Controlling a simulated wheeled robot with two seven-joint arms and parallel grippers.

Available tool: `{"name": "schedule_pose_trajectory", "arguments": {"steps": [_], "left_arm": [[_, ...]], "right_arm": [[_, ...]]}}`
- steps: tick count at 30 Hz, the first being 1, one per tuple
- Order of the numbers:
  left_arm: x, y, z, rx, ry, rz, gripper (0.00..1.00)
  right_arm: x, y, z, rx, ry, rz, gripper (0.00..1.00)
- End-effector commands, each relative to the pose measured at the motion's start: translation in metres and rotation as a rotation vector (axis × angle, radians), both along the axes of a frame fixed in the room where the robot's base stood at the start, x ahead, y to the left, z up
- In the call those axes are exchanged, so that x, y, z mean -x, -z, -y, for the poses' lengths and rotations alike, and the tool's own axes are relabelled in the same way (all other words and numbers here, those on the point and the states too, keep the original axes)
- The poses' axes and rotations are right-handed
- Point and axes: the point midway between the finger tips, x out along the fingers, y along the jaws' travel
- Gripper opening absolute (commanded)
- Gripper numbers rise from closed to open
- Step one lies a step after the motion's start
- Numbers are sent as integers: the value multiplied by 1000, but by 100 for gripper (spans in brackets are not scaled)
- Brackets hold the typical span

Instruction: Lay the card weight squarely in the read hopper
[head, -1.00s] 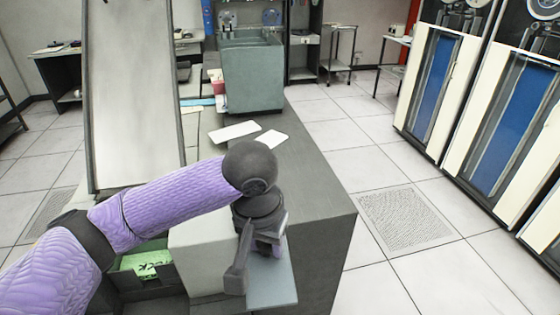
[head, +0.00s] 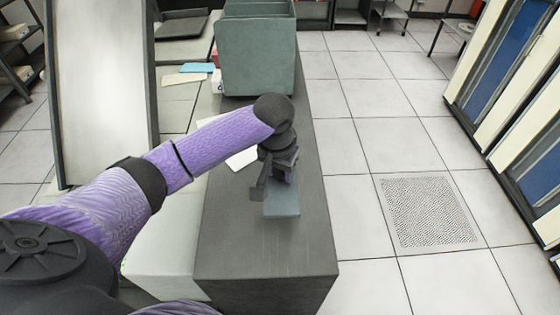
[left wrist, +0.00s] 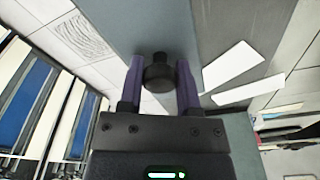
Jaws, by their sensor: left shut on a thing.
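The card weight, a flat blue-grey plate (head: 282,205) with a dark round knob (left wrist: 158,72), hangs from my left gripper (head: 277,182). In the left wrist view my left gripper (left wrist: 158,88) is shut on the knob, one finger on each side. The plate is over the dark grey counter top, in front of the white cards; I cannot tell how high. I cannot clearly make out the read hopper: the area left of the counter is largely behind my arm. My right gripper is out of view.
The dark grey counter (head: 262,255) has bare room in front of the plate. A teal-grey bin (head: 255,58) stands on its far part. White cards (head: 242,157) lie near my gripper. A pale box (head: 165,250) adjoins the left side. Open floor lies right.

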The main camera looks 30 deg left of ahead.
Motion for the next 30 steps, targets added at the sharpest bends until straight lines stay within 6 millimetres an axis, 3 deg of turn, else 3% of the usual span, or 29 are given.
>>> {"name": "schedule_pose_trajectory", "arguments": {"steps": [1,3,12,23,24,28,30], "left_arm": [[1,18,0,-1,-2,-5,0],[1,34,0,0,-2,-4,0],[1,82,0,-1,-1,-2,0],[0,88,0,-1,-1,1,0],[1,88,0,-2,0,0,49],[1,88,0,-2,0,0,77],[1,88,0,-2,0,0,78]], "right_arm": [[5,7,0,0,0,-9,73],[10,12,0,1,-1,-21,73],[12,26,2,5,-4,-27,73],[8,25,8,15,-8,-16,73],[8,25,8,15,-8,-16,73],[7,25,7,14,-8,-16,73],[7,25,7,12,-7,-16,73]]}}
